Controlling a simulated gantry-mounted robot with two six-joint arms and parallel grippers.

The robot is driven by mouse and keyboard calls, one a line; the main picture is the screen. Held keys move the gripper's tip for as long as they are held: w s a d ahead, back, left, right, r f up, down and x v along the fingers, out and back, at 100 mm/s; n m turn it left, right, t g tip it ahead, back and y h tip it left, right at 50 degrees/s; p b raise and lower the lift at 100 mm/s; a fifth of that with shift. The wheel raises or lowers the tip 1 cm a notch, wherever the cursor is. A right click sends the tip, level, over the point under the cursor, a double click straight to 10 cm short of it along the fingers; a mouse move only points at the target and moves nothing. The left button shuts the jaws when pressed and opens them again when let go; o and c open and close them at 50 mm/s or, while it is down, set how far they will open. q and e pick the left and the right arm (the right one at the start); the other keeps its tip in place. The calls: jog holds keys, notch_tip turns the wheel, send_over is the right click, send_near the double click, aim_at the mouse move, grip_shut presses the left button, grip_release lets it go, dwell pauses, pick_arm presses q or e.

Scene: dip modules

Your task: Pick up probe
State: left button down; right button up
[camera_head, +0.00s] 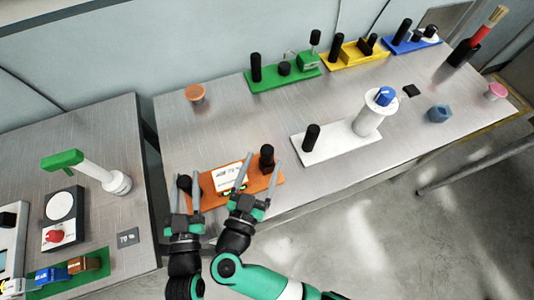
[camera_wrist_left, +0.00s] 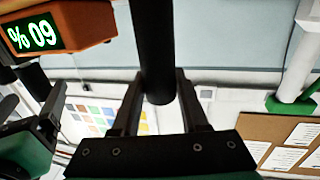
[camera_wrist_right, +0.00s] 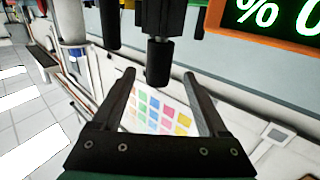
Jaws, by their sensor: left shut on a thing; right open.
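An orange module (camera_head: 209,203) lies near the front edge of the metal table, with a white label and a green-lit display that shows upside down in the left wrist view (camera_wrist_left: 42,33). A black cylinder (camera_head: 184,184) is at its left end and a black handle (camera_head: 267,158) stands at its right end. I cannot tell which is the probe. My left gripper (camera_head: 184,166) is shut on the left cylinder, which runs between its fingers in the left wrist view (camera_wrist_left: 157,55). My right gripper (camera_head: 262,161) is open, its fingers on either side of the right handle (camera_wrist_right: 158,62), not gripping it.
A white module (camera_head: 335,145) with a white cylinder (camera_head: 368,118) sits to the right. Green (camera_head: 283,77), yellow (camera_head: 355,55) and blue (camera_head: 411,42) modules line the back. An orange cup (camera_head: 195,93) stands behind left. A second table (camera_head: 85,135) is at left.

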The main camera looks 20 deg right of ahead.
jog(key=x, duration=0.7)
jog(key=shift+r, duration=0.4)
jog(key=shift+d, duration=0.1)
grip_shut()
